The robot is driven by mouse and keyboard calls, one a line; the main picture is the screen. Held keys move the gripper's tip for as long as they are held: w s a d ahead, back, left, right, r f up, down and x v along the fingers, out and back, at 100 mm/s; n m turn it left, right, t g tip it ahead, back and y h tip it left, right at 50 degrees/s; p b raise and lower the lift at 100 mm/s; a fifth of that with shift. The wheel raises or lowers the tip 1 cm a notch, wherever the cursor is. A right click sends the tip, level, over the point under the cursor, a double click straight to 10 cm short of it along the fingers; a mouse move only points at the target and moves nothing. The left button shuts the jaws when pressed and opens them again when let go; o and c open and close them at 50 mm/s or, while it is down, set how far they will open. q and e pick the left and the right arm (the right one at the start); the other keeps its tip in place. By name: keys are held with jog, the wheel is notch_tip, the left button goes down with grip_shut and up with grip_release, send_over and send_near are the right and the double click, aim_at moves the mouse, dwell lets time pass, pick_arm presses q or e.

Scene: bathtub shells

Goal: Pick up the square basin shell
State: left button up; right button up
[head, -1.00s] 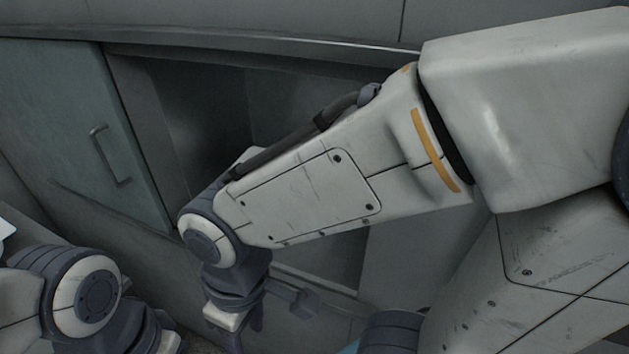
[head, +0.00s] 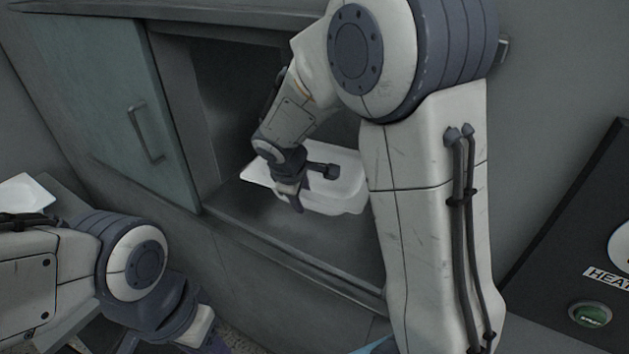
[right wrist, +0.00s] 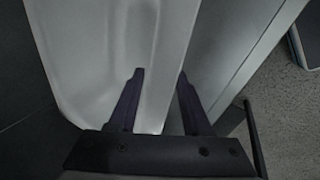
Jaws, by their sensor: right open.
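A white shallow basin shell (head: 345,182) with rounded corners lies inside the open cabinet in the head view; my right arm hides part of it. My right gripper (head: 297,203) is at its near left side. In the right wrist view the pale shell (right wrist: 95,50) fills the upper left. The right gripper (right wrist: 160,75) is open there, with one finger over the shell and the other along its right edge. Contact cannot be told. My left gripper (head: 213,347) is at the bottom edge of the head view, mostly cut off.
The cabinet's shelf (head: 270,220) has bare room in front of the shell. A grey-green door panel (head: 110,100) with a handle stands at the left. Another white shell-like piece (head: 27,193) lies at far left. A dark panel with a green button (head: 590,314) is at right.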

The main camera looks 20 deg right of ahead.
aim_at(305, 204)
jog(key=x, duration=0.4)
jog(key=shift+w+d, duration=0.1)
grip_shut()
dwell(1.3)
